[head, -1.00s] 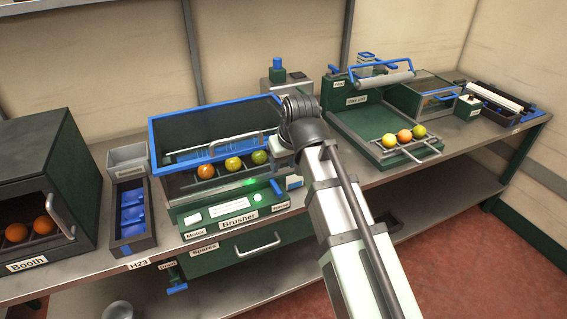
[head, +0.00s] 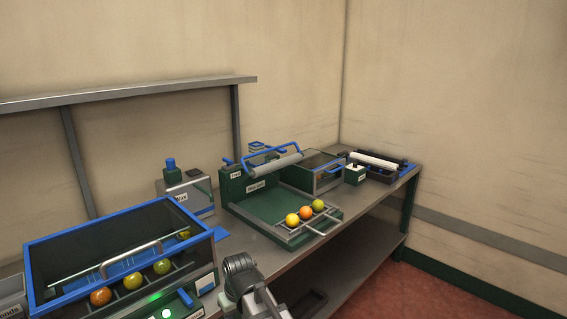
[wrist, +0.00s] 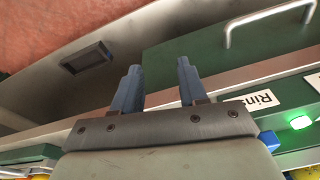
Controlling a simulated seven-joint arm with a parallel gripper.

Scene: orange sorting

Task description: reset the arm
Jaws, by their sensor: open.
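In the wrist view my gripper (wrist: 157,88) has its two blue-grey fingers apart with nothing between them. It hangs over the bench front, by a green drawer front (wrist: 250,45) with a metal handle and a label starting "Rin". In the head view only a dark joint of my arm shows at the bottom, just right of the blue-rimmed brusher box (head: 120,245); the fingers are out of that view.
The brusher box holds several fruits, and a green light glows at its front. A green open machine (head: 270,205) has three fruits on its front rack. A glass-topped box (head: 313,172), a small bottle (head: 354,173) and a dark tray (head: 380,168) stand farther right. A dark shallow tray (wrist: 88,57) lies on the lower shelf.

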